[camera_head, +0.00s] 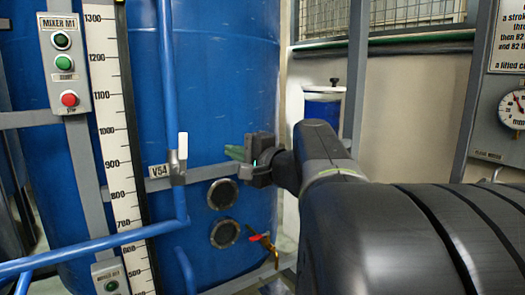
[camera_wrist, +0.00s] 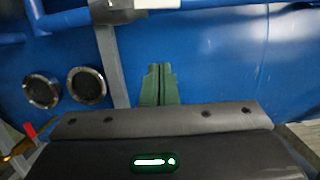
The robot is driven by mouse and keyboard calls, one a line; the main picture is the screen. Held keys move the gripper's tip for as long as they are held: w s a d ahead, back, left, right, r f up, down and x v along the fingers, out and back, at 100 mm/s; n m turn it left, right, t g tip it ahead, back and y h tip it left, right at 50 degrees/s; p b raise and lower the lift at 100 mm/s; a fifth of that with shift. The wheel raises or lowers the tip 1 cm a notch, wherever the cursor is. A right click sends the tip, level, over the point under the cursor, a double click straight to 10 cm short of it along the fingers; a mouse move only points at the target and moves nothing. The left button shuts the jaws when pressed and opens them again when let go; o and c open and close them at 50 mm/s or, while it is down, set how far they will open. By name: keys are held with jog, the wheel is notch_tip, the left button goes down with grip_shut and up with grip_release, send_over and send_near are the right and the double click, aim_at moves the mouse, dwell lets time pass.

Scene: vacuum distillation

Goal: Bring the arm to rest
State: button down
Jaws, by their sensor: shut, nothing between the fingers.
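My gripper (camera_head: 236,153) shows in the head view at the end of my dark arm, in front of the large blue tank (camera_head: 225,80). Its green fingers are together with nothing between them. In the wrist view the green fingers (camera_wrist: 158,84) stand side by side, closed, pointing toward the blue tank wall (camera_wrist: 230,60). I cannot tell how far the fingertips are from the tank. No object is held.
Left of my gripper are the V54 valve handle (camera_head: 183,150) on a blue pipe, a measuring scale (camera_head: 116,130) and the mixer M1 button box (camera_head: 64,65). Below are two round ports and a red-handled tap (camera_head: 264,243). A gauge (camera_head: 513,109) hangs at right.

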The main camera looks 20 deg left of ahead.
jog(key=shift+v, duration=1.05)
jog(key=shift+s+a, duration=0.1)
jog(key=shift+a, duration=0.05)
jog(key=w+a+p, duration=0.1)
jog(key=a+p, duration=0.1)
jog(key=a, duration=0.9)
jog(key=shift+w+a+r+p, duration=0.2)
jog(key=shift+w+r+p, duration=0.05)
jog(key=shift+r+p, duration=0.1)
jog(key=shift+f, duration=0.1)
